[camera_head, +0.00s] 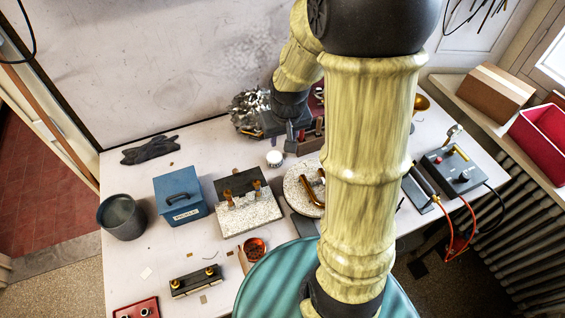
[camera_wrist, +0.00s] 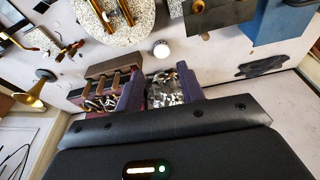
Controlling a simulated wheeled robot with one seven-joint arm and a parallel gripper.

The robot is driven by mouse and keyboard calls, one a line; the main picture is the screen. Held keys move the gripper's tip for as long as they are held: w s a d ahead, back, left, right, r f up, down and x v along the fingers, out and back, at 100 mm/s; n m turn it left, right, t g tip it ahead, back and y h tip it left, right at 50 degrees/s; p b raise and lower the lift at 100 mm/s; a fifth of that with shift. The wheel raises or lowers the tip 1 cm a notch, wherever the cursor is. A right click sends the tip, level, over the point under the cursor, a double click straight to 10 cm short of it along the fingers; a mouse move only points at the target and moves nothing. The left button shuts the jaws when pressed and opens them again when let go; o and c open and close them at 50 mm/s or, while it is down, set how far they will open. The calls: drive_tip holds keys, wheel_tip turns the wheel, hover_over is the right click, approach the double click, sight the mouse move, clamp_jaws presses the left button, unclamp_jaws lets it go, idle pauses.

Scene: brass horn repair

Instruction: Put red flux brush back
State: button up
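My gripper (camera_wrist: 159,80) is open in the wrist view, with its two purplish fingers apart and nothing clearly held between them. In the head view my gripper (camera_head: 291,136) is small and partly hidden near the back of the table. A brown rack (camera_wrist: 112,66) with several short wooden or brass-coloured rods stands just left of the fingers in the wrist view. Part of a dark reddish-brown block (camera_head: 311,142) shows beside my gripper in the head view, with a small red spot near it. I cannot clearly pick out the red flux brush; my arm hides part of this area.
Crumpled silver foil (camera_head: 250,108) lies beside my gripper. A white jar (camera_head: 274,158), a stone disc with copper tubes (camera_head: 296,190), a blue box (camera_head: 180,199) and a grey bucket (camera_head: 122,217) stand on the table. A control box (camera_head: 452,168) is at right. The table's left back is mostly clear.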

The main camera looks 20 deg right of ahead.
drive_tip(key=s+a+r, duration=0.1)
drive_tip(key=s+a, duration=0.3)
drive_tip(key=s, duration=0.5)
drive_tip(key=shift+s+r, duration=0.35)
